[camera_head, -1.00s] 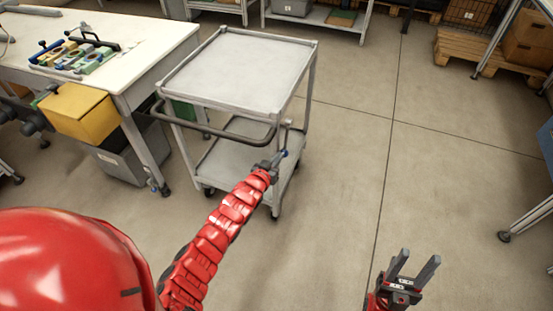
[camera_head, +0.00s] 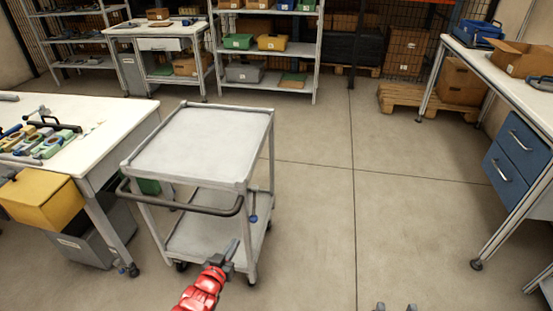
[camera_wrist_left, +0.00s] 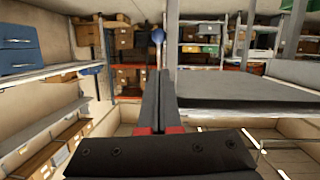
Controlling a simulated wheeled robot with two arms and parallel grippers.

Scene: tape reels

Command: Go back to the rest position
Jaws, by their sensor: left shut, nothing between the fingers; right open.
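My left gripper (camera_head: 232,250) is in front of the grey cart's lower front corner in the head view, with its red arm coming from the bottom edge. In the left wrist view its dark fingers (camera_wrist_left: 158,95) lie together with nothing between them. My right gripper (camera_head: 395,307) shows only its two fingertips at the bottom edge of the head view. The tips are apart and nothing is seen between them; the rest of that arm is out of frame.
The grey cart (camera_head: 205,140) with an empty top stands close ahead, beside my left gripper. A blue-ended part (camera_head: 253,219) is at its leg. A white workbench (camera_head: 95,125) is left, a bench with blue drawers (camera_head: 515,150) right. Floor (camera_head: 330,210) between is clear.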

